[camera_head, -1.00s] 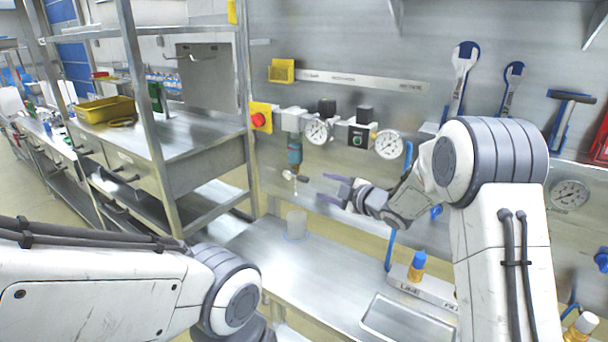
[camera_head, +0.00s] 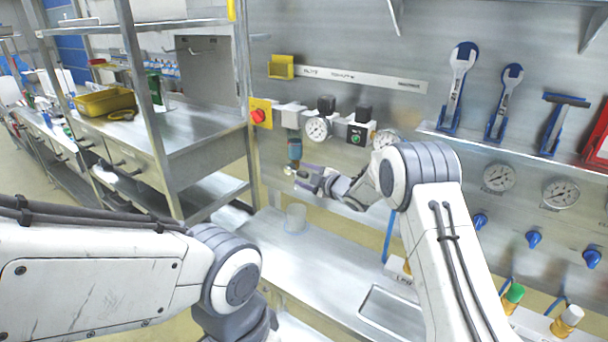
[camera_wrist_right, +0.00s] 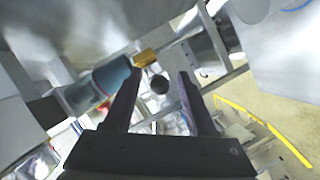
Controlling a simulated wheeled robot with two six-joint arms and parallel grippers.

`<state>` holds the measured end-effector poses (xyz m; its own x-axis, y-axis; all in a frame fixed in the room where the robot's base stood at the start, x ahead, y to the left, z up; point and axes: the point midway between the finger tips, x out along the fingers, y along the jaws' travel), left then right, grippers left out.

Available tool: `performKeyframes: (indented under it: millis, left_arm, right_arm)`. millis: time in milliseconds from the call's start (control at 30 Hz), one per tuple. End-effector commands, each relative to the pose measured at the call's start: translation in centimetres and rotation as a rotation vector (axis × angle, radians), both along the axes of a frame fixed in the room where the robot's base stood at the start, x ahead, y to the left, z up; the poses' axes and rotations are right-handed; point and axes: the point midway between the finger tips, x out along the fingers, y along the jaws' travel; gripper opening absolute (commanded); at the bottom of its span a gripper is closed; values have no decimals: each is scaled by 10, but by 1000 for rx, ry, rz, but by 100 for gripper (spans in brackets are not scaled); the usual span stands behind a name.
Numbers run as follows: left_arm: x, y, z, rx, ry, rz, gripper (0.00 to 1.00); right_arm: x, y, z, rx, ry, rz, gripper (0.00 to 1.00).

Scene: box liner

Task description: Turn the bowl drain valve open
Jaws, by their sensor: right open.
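The teal filter bowl (camera_head: 294,148) hangs upright below its block on the steel panel. Its small drain valve (camera_head: 289,171) is at the bottom end. In the right wrist view the bowl (camera_wrist_right: 112,77) ends in a brass fitting (camera_wrist_right: 147,57). A dark round knob (camera_wrist_right: 160,84), seemingly the drain valve, shows between the fingers there. My right gripper (camera_head: 301,180) is open, with its fingertips close to the valve from the right. In the wrist view the fingers (camera_wrist_right: 160,74) stand either side of the knob; I cannot tell whether they touch it. My left gripper is out of view.
A clear cup (camera_head: 296,218) stands on the steel bench (camera_head: 310,265) below the valve. A shelf post (camera_head: 152,120) rises to the left. The bench front is mostly clear.

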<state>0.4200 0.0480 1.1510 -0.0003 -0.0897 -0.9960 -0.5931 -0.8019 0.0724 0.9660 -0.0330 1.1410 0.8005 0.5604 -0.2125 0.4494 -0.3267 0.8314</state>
Motion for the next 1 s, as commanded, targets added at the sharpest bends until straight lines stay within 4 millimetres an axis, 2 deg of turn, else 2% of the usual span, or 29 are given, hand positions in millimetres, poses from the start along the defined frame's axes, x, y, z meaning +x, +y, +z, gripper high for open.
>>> performKeyframes:
  millis: [67, 200, 233, 1000]
  left_arm:
    - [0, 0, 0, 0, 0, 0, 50]
    - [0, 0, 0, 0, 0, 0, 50]
    - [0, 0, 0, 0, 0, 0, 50]
    - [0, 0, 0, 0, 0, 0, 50]
  right_arm:
    - [0, 0, 0, 0, 0, 0, 57]
    - [0, 0, 0, 0, 0, 0, 3]
    - [0, 0, 0, 0, 0, 0, 0]
    - [-1, -1, 0, -1, -1, 0, 0]
